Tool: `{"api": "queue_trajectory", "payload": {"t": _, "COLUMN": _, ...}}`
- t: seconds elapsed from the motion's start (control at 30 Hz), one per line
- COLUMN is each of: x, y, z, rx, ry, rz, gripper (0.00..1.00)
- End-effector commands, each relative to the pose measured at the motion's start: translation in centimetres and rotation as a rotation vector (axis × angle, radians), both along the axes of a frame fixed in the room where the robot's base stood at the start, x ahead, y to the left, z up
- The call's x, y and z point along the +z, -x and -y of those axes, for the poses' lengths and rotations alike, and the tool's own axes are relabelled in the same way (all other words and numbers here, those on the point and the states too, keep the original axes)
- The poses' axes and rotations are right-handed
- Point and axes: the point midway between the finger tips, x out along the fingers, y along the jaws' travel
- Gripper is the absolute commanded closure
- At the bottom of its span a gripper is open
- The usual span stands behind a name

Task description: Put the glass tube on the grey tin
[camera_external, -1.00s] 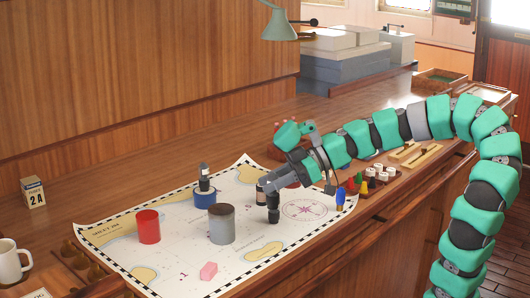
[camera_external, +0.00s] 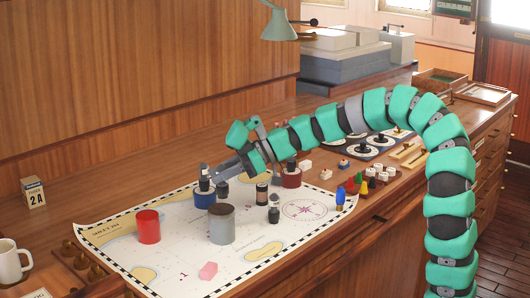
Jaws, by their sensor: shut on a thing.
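The grey tin (camera_external: 222,226) stands upright on the chart, with nothing on it. My gripper (camera_external: 208,174) is over the blue tin (camera_external: 204,201), behind and left of the grey tin. It is shut on the small dark-capped glass tube (camera_external: 204,184), which is upright at the top of the blue tin. The jaws partly hide the tube. I cannot tell whether the tube still touches the blue tin.
A red tin (camera_external: 148,228) stands left of the grey tin. Small bottles (camera_external: 274,210) stand to the right, and a dark red tin (camera_external: 291,180) holds another. A white mug (camera_external: 10,262) is far left.

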Motion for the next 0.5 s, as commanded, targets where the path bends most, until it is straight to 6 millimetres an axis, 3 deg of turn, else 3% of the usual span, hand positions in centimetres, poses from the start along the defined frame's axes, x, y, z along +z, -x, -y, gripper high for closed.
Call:
{"api": "queue_trajectory", "payload": {"t": 0.1, "x": 0.0, "y": -0.5, "z": -0.7, "rx": 0.000, "ry": 0.000, "rz": 0.002, "gripper": 0.93}}
{"api": "queue_trajectory", "payload": {"t": 0.3, "x": -2.7, "y": -0.4, "z": -0.5, "rx": 0.000, "ry": -0.002, "rz": -0.001, "gripper": 0.93}}
{"api": "queue_trajectory", "payload": {"t": 0.5, "x": -3.5, "y": -0.4, "z": -0.6, "rx": -0.002, "ry": -0.002, "rz": 0.002, "gripper": 0.93}}
